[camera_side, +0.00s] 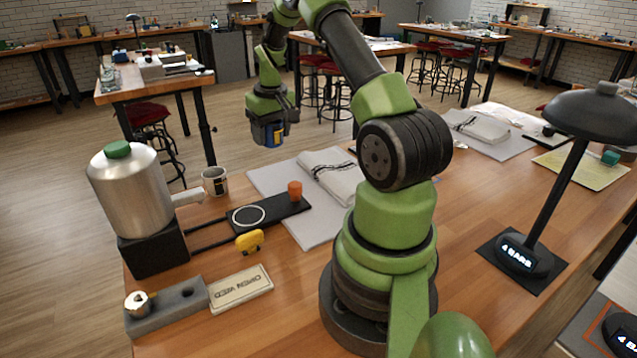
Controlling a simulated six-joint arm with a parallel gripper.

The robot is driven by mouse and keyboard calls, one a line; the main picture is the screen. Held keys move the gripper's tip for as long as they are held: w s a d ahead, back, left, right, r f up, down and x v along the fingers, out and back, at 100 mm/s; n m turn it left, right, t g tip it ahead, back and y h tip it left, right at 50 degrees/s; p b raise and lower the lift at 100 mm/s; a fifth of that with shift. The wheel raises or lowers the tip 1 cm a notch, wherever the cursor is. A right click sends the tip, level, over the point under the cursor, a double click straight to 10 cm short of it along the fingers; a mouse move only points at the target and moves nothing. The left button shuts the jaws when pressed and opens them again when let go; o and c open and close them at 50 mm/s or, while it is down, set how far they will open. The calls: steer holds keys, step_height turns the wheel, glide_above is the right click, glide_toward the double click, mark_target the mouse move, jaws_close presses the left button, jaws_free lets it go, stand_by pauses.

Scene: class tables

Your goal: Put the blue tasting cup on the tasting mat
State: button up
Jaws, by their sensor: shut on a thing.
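My gripper (271,132) is raised at the upper middle, above and behind the near table's far edge. It is shut on a small blue thing, which looks like the blue tasting cup (273,134); the dark jaws hide part of it. A flat black strip (275,209) with a white ring outline lies on the table, below the gripper in the picture. It may be the tasting mat, but I cannot tell for sure. The ring looks empty.
A small orange object (295,190) stands on the strip's right end. A metal tank (130,195), a mug (215,181), a yellow object (249,242) and a grey block (180,310) are nearby.

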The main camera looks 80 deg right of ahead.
mark_target(280, 177)
steer(key=shift+s+d+f, duration=0.2)
steer(key=shift+d+f, duration=0.15)
steer(key=shift+d, duration=0.15)
steer(key=shift+s+d+f, duration=0.15)
steer(key=shift+d+f, duration=0.2)
steer(key=shift+d, duration=0.1)
step_height(280, 177, down, 9)
steer(key=shift+r, duration=0.15)
steer(key=o, duration=1)
